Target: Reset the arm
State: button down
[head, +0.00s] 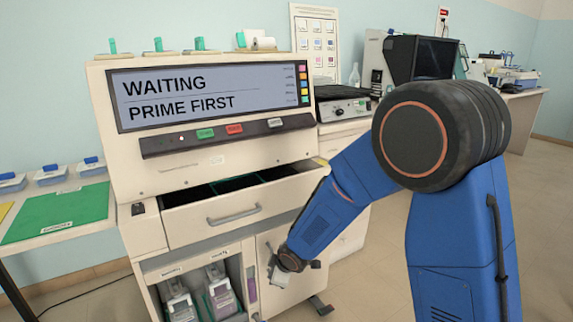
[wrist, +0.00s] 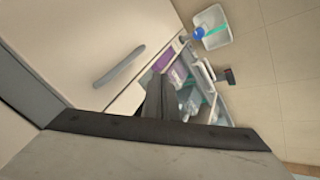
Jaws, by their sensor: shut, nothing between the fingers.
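My arm bends down in front of the cream staining machine (head: 225,169). My gripper (head: 280,277) is low, near the machine's lower front beside the door, and looks small and partly hidden by the wrist in the head view. In the wrist view, dark, narrow fingers (wrist: 158,90) lie close together with nothing held between them. The machine's screen (head: 190,93) reads "WAITING" and "PRIME FIRST".
The drawer (head: 226,214) stands partly open above the gripper. An open lower compartment holds containers (head: 180,303). A handle (wrist: 119,66) and a white tub (wrist: 212,24) show in the wrist view. Clear floor (head: 375,262) lies to the right.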

jog(key=s+d+r+m+h, duration=0.2)
jog(key=s+d+r+m, duration=0.25)
jog(key=d+r, duration=0.6)
jog(key=s+d+r+m+h, duration=0.1)
jog(key=s+d+r+m, duration=0.35)
jog(key=d+r, duration=0.6)
jog(key=s+d+r+m, duration=0.1)
jog(key=s+d, duration=0.3)
jog(key=s, duration=0.4)
jog(key=s+d+r+m, duration=0.1)
jog(key=s+d+m, duration=0.2)
jog(key=s, duration=0.5)
jog(key=s+d+m+g, duration=0.1)
jog(key=s+d+m, duration=0.2)
jog(key=s+d, duration=0.2)
jog(key=s, duration=0.3)
jog(key=shift+d+r+h, duration=0.25)
jog(key=shift+r+h, duration=0.15)
